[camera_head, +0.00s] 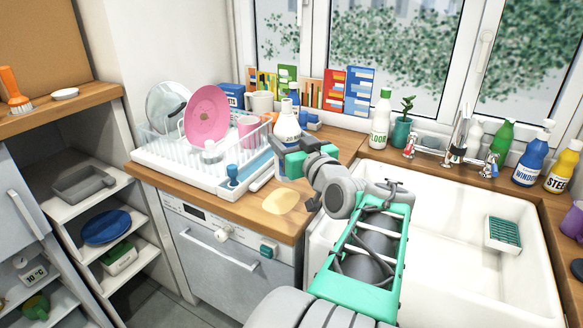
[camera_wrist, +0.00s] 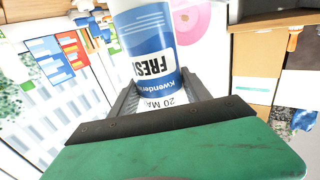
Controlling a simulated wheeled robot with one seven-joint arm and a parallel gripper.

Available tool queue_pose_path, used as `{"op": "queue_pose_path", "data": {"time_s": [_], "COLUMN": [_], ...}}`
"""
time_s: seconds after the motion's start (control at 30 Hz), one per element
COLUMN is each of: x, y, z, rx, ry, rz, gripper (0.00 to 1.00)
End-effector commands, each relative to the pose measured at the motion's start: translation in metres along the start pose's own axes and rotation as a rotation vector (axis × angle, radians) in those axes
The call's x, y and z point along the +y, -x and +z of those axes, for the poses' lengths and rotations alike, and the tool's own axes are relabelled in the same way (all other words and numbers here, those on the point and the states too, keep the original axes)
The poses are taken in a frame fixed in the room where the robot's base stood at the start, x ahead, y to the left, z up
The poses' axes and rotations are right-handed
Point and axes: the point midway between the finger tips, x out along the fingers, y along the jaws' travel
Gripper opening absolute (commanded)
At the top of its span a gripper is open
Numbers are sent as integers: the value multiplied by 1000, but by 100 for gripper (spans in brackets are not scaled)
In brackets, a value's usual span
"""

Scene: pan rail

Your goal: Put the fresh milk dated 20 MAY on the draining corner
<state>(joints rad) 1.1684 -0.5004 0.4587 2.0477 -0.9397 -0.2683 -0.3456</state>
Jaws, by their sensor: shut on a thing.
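The fresh milk (camera_head: 288,126) is a white and blue bottle near the right end of the dish rack (camera_head: 195,163) in the head view. In the wrist view the milk (camera_wrist: 148,45) fills the space between the jaws, with "FRESH" and "20 MAY" readable upside down. My gripper (camera_head: 290,158) is shut on it, and it also shows in the wrist view (camera_wrist: 155,85). The bottle looks roughly upright in the head view. Its base is hidden behind my gripper, so I cannot tell whether it touches anything below. Which surface is the draining corner is not marked.
The rack holds a pink plate (camera_head: 207,115), a clear lid and a mug. A pale oval patch (camera_head: 281,202) lies on the bare wooden counter in front. The white sink (camera_head: 450,230) is to the right. A floor cleaner bottle (camera_head: 381,118) stands behind, beside a plant.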

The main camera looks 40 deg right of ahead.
Motion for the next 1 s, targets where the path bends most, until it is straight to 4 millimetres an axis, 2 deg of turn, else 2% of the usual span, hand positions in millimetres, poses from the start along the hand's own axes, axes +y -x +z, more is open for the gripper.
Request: {"op": "queue_pose_path", "data": {"time_s": [0.03, 0.17, 0.2, 0.3, 0.4, 0.57, 0.73, 1.0], "x": [7, 26, 32, 40, 47, 53, 53, 52], "y": [-14, -46, -53, -69, -79, -89, -88, -88], "z": [8, 25, 36, 58, 72, 86, 114, 115], "rx": [-6, -5, -6, -5, -3, -2, -2, 0], "ry": [-6, -5, -5, -5, -2, 0, -1, 2], "rz": [-3, -3, -1, -2, -1, 0, 0, 0], "gripper": [0, 0, 0, 0, 0, 0, 0, 0]}}
